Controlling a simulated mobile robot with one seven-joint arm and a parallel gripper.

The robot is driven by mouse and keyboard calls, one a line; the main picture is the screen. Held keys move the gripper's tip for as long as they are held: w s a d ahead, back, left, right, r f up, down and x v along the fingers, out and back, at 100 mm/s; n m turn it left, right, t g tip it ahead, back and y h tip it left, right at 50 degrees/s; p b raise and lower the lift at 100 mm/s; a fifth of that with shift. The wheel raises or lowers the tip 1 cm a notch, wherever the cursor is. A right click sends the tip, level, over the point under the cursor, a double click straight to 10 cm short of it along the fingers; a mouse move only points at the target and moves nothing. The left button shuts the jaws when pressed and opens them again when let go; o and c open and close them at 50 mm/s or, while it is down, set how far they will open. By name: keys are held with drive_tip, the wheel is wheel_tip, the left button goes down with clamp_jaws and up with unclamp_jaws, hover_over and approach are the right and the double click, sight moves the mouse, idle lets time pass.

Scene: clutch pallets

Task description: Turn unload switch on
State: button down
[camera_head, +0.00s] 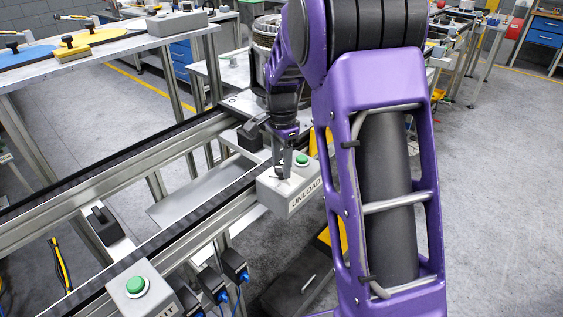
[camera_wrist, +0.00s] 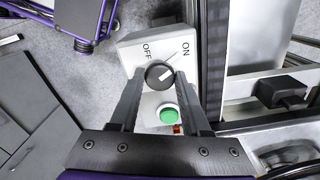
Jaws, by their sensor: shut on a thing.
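The unload switch box (camera_head: 272,193) is a light grey box with "UNLOAD" on its front, mounted at the conveyor rail in the head view. In the wrist view the box (camera_wrist: 130,46) shows the words OFF on the left and ON on the right. Its black round knob (camera_wrist: 154,70) carries a white pointer mark, tilted up to the right, toward the ON side. My gripper (camera_wrist: 159,77) has its two fingers on either side of the knob, shut on it. In the head view my gripper (camera_head: 283,172) is above the box and hides the knob.
A green button (camera_wrist: 168,116) sits on the same box close to the fingers; it also shows in the head view (camera_head: 302,159). A second box with a green button (camera_head: 135,285) stands at the lower left. Conveyor rails (camera_head: 120,165) run beside the box.

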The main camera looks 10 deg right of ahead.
idle(0.3)
drive_tip(key=shift+c, duration=1.8)
unclamp_jaws()
wheel_tip(320, 180, up, 18)
drive_tip(key=p, duration=0.2)
drive_tip(key=shift+f, duration=0.25)
